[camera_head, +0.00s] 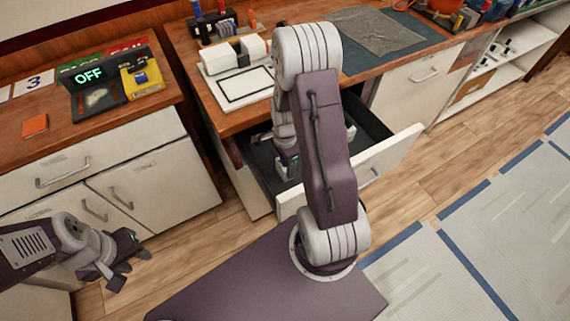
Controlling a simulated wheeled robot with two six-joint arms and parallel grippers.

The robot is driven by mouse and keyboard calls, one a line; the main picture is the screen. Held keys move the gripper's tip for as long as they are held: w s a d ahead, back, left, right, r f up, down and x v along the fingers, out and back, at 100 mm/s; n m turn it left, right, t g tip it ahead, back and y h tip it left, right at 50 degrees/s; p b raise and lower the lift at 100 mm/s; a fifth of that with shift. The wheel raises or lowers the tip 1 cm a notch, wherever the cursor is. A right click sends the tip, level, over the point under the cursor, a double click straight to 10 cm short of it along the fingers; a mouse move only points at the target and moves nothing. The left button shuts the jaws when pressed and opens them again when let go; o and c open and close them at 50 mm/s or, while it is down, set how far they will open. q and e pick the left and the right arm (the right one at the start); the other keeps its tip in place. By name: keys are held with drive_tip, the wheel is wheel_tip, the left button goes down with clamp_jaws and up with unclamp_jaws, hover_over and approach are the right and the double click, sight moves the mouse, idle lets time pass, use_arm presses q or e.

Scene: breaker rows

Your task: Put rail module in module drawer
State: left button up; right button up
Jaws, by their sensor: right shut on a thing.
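The module drawer (405,150) is pulled open under the middle counter, with a dark interior and a white front. My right arm reaches down over it, and my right gripper (289,168) is inside the drawer's left part. That gripper is shut on the rail module, which is mostly hidden behind the gripper and arm; I cannot tell whether it touches the drawer floor. My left gripper (128,268) is open and empty, low over the floor at the left.
White blocks (220,57) stand on a white black-outlined board (245,88) on the counter above the drawer. A grey cloth (378,30) lies to the right. An OFF display (88,76), yellow box (142,78) and orange square (35,125) are on the left counter.

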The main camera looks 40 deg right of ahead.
drive_tip(key=o, duration=1.6)
drive_tip(key=shift+r, duration=0.25)
wheel_tip(320, 180, up, 12)
drive_tip(key=p, duration=0.3)
drive_tip(key=shift+f, duration=0.1)
drive_tip(key=s+a+n, duration=0.2)
drive_tip(key=a+n, duration=0.2)
drive_tip(key=n, duration=0.2)
drive_tip(key=s+a+r+n, duration=0.1)
drive_tip(key=s+a+n, duration=0.1)
drive_tip(key=a+n, duration=0.2)
drive_tip(key=s+a+r+n+t, duration=0.1)
drive_tip(key=a+n, duration=0.3)
drive_tip(key=n, duration=0.5)
drive_tip(key=shift+s, duration=0.85)
